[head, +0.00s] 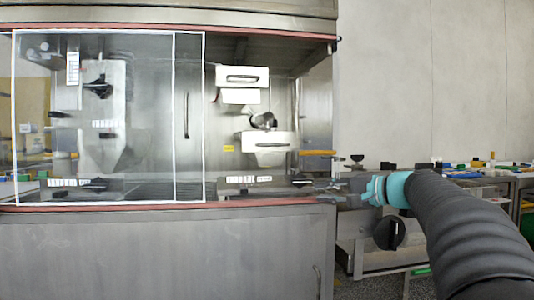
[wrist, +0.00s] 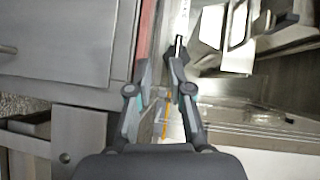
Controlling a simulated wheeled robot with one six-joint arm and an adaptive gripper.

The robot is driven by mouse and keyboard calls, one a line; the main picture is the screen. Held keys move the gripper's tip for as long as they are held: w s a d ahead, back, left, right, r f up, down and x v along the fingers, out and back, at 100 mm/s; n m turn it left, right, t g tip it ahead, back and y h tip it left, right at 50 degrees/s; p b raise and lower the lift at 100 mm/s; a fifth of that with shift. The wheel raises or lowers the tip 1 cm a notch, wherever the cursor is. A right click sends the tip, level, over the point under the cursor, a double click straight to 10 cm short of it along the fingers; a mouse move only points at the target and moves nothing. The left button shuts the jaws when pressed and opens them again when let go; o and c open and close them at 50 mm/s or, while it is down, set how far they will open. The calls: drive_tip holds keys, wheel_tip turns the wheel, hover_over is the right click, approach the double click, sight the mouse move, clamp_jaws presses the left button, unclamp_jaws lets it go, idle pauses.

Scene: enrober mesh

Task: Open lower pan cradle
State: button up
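In the head view, two white box-like units with dark handle slots sit one above the other in the open right bay. The lower unit (head: 268,142) has a tapered underside; I take it as the lower pan cradle, though no label confirms this. The upper unit (head: 242,77) is above it. My gripper (head: 322,185) is at the bay's lower right, below and right of the lower unit, apart from it. In the wrist view my gripper (wrist: 163,62) shows its two fingers apart, with no object clearly held. Pale angled parts of the machine (wrist: 238,38) lie ahead to the right.
A clear sliding panel (head: 188,115) with a white frame covers the machine's left bay. An orange bar (head: 318,152) projects at the right edge, just above my gripper. Red edging (head: 150,207) runs along the machine's lower opening. A cluttered bench (head: 475,172) stands right.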

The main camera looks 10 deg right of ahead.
sight(272, 145)
wheel_tip(272, 145, up, 10)
drive_tip(key=s+a+n+y, duration=0.2)
drive_tip(key=a+y, duration=0.1)
drive_tip(key=y, duration=0.1)
drive_tip(key=shift+t, duration=0.3)
drive_tip(key=x, duration=0.4)
drive_tip(key=p+x, duration=0.1)
drive_tip(key=x, duration=0.4)
drive_tip(key=p+x, duration=0.1)
drive_tip(key=x, duration=0.3)
drive_tip(key=shift+w+d+f, duration=0.15)
drive_tip(key=shift+w+f, duration=0.15)
drive_tip(key=shift+w, duration=0.2)
clamp_jaws()
